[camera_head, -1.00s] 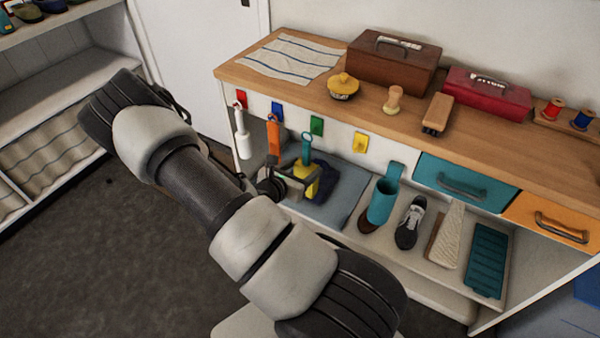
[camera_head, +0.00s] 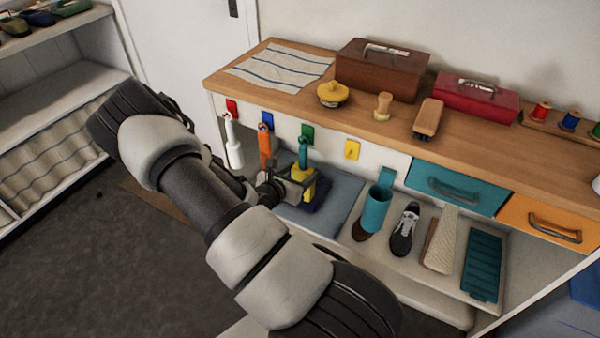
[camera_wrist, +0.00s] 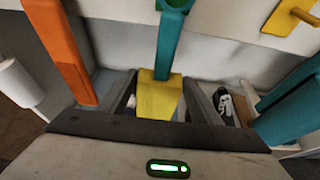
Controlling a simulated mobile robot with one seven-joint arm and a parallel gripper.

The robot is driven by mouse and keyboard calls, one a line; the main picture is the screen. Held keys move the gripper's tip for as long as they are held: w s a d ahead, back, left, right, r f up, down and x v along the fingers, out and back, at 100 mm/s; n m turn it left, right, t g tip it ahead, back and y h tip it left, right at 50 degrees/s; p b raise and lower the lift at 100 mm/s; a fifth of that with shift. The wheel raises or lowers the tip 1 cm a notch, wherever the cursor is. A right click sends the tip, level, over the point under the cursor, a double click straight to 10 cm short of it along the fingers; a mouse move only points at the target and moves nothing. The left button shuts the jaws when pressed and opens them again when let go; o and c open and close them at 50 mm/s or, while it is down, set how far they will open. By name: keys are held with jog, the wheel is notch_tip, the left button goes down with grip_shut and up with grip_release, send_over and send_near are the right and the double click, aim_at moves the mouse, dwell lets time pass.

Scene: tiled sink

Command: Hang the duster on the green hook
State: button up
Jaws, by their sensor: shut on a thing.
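The duster has a teal handle (camera_head: 303,155) with a loop at its top, a yellow part (camera_head: 309,183) below, and a dark end low down. My gripper (camera_head: 298,182) is shut on the yellow part, and the duster hangs upright in front of the lower shelf. The green hook (camera_head: 308,131) is on the white front panel, and the loop's top overlaps its lower edge. I cannot tell whether the loop is around the hook.
An orange tool (camera_head: 265,149) hangs at the blue hook and a white one (camera_head: 233,146) at the red hook, both left of the duster. The yellow hook (camera_head: 352,149) is empty. A teal holder (camera_head: 376,210) and a shoe (camera_head: 405,229) are on the shelf to the right.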

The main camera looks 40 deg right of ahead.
dwell(0.3)
jog(key=o, duration=1.1)
jog(key=p+v, duration=0.3)
jog(key=v, duration=1.4)
jog(key=shift+a, duration=0.2)
jog(key=shift+s, duration=0.15)
